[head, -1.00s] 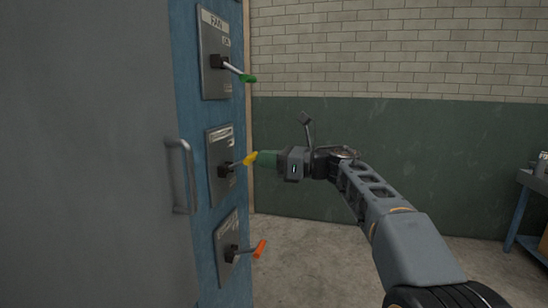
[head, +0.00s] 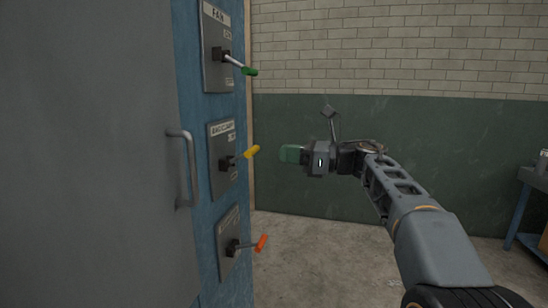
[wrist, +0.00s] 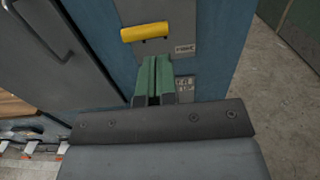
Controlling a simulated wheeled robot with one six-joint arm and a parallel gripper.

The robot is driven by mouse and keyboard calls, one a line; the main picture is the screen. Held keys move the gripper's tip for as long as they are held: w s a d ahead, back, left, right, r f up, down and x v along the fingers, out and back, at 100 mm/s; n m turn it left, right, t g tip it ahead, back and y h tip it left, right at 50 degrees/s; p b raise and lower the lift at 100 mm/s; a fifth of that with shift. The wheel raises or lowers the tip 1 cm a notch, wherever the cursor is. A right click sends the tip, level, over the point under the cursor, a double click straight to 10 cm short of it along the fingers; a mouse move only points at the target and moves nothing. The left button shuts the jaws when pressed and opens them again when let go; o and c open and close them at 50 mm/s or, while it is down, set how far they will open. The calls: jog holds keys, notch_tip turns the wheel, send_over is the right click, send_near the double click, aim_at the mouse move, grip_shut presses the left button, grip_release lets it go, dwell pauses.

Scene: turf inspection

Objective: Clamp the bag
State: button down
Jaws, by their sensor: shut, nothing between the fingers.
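The yellow-handled lever (head: 251,152) stands out from the middle plate (head: 221,181) on the blue cabinet side and tilts slightly up. In the wrist view the yellow handle (wrist: 145,32) lies across the picture beyond the tips of my gripper (wrist: 153,72). No bag shows in these views.
A green-handled lever (head: 249,71) marked fan is above, and an orange-handled lever (head: 262,242) below. A grey door with a handle (head: 184,168) is at left. A blue-legged table (head: 520,215) stands at far right. The floor between is clear.

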jog(key=shift+v, duration=2.45)
jog(key=shift+r, duration=0.25)
jog(key=w+d+r+m+t+h+p, duration=0.25)
jog(key=r+m+t+p, duration=0.35)
jog(key=m, duration=0.4)
jog(key=w+d+r+m+t+h+p, duration=0.1)
jog(key=d+r+m+t+h+p, duration=0.3)
jog(key=r+m+t, duration=0.5)
jog(key=s+d+f+m+h+p, duration=0.3)
jog(key=m+h+p, duration=0.5)
jog(key=m, duration=0.6)
jog(key=s+f+m+g+h+p, duration=0.1)
jog(key=s+f+m+g+p, duration=0.4)
jog(key=s+f+m+g, duration=0.3)
jog(key=s+f+m+g+h+p, duration=0.2)
jog(key=s+f+m+g+p, duration=0.3)
jog(key=s+f+m, duration=0.5)
jog(key=s+g, duration=0.2)
jog(key=s, duration=0.3)
jog(key=shift+s+d+g+p, duration=0.2)
jog(key=shift+d+g+p, duration=0.1)
jog(key=shift+g, duration=0.1)
